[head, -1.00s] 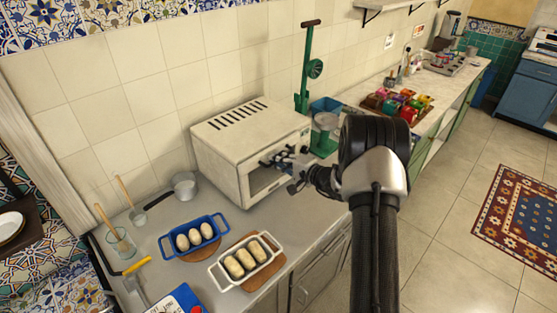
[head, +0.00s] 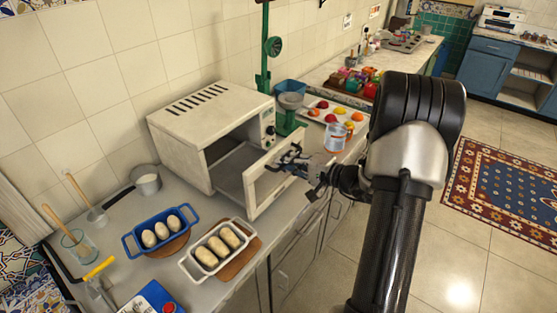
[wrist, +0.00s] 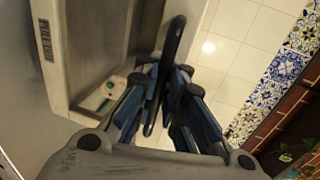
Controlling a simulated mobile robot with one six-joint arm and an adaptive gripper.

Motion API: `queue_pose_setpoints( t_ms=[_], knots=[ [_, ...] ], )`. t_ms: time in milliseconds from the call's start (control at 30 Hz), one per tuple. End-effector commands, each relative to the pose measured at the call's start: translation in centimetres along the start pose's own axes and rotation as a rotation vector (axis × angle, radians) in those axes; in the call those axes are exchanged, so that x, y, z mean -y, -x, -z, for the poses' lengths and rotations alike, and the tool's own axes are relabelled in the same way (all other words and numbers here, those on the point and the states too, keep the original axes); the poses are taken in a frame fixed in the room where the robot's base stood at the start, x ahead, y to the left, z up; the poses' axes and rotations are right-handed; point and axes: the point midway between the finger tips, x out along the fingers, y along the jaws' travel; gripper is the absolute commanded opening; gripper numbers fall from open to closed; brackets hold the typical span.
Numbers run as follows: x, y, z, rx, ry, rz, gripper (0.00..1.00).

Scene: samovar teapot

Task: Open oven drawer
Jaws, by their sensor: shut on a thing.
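The white oven (head: 215,125) stands on the counter against the tiled wall. Its drawer front (head: 258,195), a white frame, stands out from the oven body and stays upright. A gap shows the open inside and the drawer floor (head: 232,165) behind the front. My gripper (head: 290,160) is at the outer face of the drawer front, shut on its dark handle. In the wrist view, the dark handle (wrist: 174,45) runs between the fingers of my gripper (wrist: 160,85). The fingers partly hide the handle.
A blue loaf dish (head: 131,246) and a white loaf dish (head: 190,268), both with dough, sit in front of the oven. A glass jug (head: 334,138) and a tray of colourful fruit (head: 313,104) stand to the right.

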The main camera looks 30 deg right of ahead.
Motion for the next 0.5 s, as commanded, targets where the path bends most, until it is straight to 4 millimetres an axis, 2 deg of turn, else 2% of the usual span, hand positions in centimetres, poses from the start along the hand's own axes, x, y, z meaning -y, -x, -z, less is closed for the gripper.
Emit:
queue_pose_setpoints(
  t_ms=[300,333,500],
  knots=[
    [0.13,0.08,0.02,0.000,0.001,0.002,0.00],
    [0.14,0.07,0.02,0.000,0.001,0.002,0.08],
    [0.12,0.06,0.02,0.000,0.001,0.002,0.20]
  ],
)
